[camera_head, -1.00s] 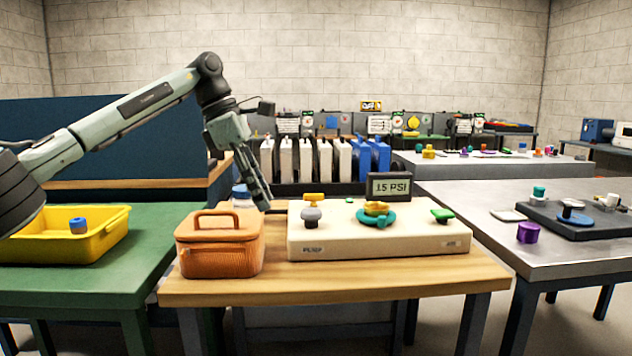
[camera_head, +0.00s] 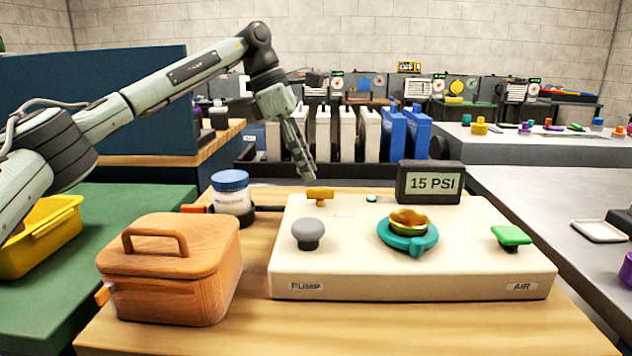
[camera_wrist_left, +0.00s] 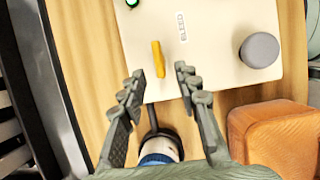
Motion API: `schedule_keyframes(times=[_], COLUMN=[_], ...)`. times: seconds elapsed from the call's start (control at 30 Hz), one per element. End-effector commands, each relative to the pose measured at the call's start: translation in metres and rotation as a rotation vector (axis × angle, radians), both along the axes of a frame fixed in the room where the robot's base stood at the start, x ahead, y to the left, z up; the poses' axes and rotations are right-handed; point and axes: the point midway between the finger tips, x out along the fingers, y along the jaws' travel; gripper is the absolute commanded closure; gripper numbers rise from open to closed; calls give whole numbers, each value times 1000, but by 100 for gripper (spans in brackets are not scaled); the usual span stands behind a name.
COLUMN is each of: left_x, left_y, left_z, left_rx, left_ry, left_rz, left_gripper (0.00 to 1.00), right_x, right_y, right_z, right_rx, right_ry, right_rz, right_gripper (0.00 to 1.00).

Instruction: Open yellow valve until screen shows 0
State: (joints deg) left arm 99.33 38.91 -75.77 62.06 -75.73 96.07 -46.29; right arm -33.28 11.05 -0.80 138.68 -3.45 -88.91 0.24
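The yellow valve (camera_head: 320,193) is a small yellow-orange bar handle at the back left of the cream panel (camera_head: 410,287). The screen (camera_head: 431,183) at the panel's back reads 15 PSI. My left gripper (camera_head: 308,172) points down just behind and above the yellow valve. In the left wrist view the yellow valve (camera_wrist_left: 158,59) lies just beyond and between the fingertips (camera_wrist_left: 158,72), which are apart with nothing between them. A grey pump knob (camera_head: 308,231), a teal and gold dial (camera_head: 408,234) and a green air knob (camera_head: 511,236) also sit on the panel. My right gripper is not in view.
An orange-brown lidded box (camera_head: 172,268) stands left of the panel. A blue-capped white jar (camera_head: 231,193) stands behind it, close to my left gripper in the wrist view. A yellow bin (camera_head: 45,232) sits on the green table at left.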

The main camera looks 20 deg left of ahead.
Motion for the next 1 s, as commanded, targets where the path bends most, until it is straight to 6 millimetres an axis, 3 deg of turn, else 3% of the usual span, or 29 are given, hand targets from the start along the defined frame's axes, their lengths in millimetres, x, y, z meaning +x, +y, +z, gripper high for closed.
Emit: schedule_keyframes(times=[0.1, 0.23, 0.6, 0.87, 1.0], left_x=[1, 3, 4, 4, 4], left_y=[-7, -13, -16, -16, -16], left_z=[-20, -33, -40, -40, -40], left_rx=[1, 1, 0, 0, 0], left_ry=[3, 1, 0, 0, 0], left_rz=[-1, -1, -1, -1, -1], left_gripper=[68, 68, 68, 98, 100], right_x=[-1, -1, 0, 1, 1], right_y=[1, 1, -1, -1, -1], right_z=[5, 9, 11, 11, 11], right_rx=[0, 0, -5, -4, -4], right_ry=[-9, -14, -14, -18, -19], right_rz=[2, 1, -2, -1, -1], right_gripper=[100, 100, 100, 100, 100])
